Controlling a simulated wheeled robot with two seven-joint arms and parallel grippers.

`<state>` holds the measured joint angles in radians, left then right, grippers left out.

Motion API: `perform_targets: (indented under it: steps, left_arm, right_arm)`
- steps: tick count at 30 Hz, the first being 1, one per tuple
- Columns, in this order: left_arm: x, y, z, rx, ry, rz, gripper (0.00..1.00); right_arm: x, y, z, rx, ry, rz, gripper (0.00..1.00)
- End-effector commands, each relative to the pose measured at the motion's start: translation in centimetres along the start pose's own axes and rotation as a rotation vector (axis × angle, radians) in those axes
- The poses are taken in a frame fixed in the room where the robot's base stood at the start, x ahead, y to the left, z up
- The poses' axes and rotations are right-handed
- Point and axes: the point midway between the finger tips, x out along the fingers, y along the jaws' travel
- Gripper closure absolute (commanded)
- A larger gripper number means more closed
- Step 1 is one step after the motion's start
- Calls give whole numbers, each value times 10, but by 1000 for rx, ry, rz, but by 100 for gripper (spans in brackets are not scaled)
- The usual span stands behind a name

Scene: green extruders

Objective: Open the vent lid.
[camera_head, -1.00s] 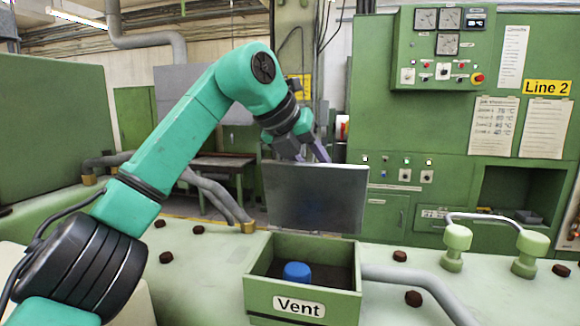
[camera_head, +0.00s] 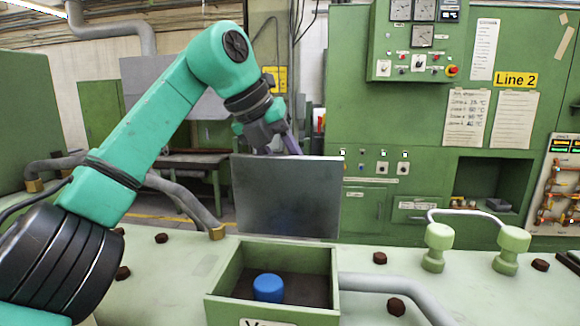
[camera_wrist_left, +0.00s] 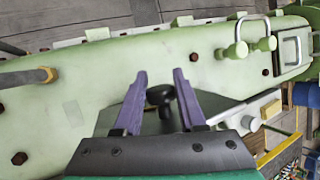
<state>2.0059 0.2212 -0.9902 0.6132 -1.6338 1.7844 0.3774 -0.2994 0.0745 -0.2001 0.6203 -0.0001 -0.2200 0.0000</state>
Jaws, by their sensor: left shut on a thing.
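The vent lid (camera_head: 288,198) is a grey metal plate. It stands upright, raised at the back edge of the green vent box (camera_head: 214,300). The box is open at the top, and a blue round cap (camera_head: 268,288) shows inside. My left gripper (camera_head: 285,143) is behind the lid's top edge, and the lid hides part of it. In the left wrist view its purple fingers (camera_wrist_left: 160,80) are on either side of a black knob (camera_wrist_left: 160,95), shut on it. My right gripper is in neither view.
A grey pipe (camera_head: 385,287) runs right from the box. Two pale green posts (camera_head: 438,240) joined by a thin tube stand at the right. Several dark bolts dot the pale green surface (camera_head: 160,275). A green control cabinet (camera_head: 430,180) stands behind.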

Motion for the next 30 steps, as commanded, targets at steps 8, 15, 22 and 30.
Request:
perform_targets:
  steps: [8,15,22,30]
  left_arm:
    - [8,4,-6,-5,31,16,100]
    - [8,4,-7,-6,35,16,100]
    - [8,4,-7,-6,35,16,100]
    - [8,4,-7,-6,35,16,100]
  right_arm:
    - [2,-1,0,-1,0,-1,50]
    - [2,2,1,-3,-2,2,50]
    - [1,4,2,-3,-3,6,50]
    - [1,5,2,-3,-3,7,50]
